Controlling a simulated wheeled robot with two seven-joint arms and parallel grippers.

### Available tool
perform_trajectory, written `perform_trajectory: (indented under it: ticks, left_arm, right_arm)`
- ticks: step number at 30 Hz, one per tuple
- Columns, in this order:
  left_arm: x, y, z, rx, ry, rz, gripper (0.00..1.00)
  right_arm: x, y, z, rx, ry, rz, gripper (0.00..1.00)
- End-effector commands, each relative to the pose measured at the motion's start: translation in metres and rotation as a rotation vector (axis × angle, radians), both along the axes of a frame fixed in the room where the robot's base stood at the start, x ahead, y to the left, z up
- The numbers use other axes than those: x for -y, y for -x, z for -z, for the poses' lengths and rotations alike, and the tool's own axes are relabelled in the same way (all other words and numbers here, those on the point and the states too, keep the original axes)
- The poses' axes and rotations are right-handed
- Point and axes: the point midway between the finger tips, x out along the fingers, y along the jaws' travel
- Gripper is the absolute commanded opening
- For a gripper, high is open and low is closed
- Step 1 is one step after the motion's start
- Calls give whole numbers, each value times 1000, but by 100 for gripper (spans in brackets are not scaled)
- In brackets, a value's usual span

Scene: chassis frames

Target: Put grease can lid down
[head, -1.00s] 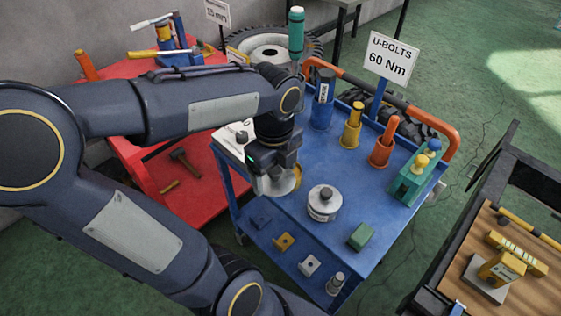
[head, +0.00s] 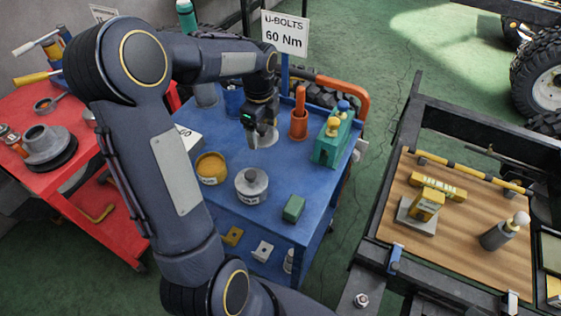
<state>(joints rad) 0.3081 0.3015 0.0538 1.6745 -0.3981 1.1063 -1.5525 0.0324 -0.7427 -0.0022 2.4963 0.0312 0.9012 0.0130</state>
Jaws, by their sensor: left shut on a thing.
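The grease can (head: 211,169) is a low yellow tub that stands open on the blue cart top, left of centre, with tan grease showing inside. My left gripper (head: 254,138) is shut on the grease can lid (head: 269,138), a thin pale grey disc partly hidden by the fingers. The gripper points down and is behind and to the right of the can, apart from it. I cannot tell whether the lid touches the cart top (head: 224,210). My right gripper is not in view.
A silver tin (head: 251,186) and a green block (head: 293,208) stand in front of the lid. An orange cup (head: 299,122) and a green holder (head: 332,142) are to its right. The U-bolts sign (head: 285,35) rises behind. Bare blue top lies between lid and green block.

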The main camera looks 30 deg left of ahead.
Motion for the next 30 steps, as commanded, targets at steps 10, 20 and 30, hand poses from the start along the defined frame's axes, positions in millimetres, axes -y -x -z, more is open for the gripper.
perform_trajectory:
  ticks: [10,20,30]
  left_arm:
    - [-2,-2,58,-4,0,-5,54]
    - [-2,-2,96,-4,0,-5,54]
    - [-2,-2,102,0,0,-5,54]
  right_arm:
    - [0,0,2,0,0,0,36]
    - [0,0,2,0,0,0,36]
    - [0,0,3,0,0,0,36]
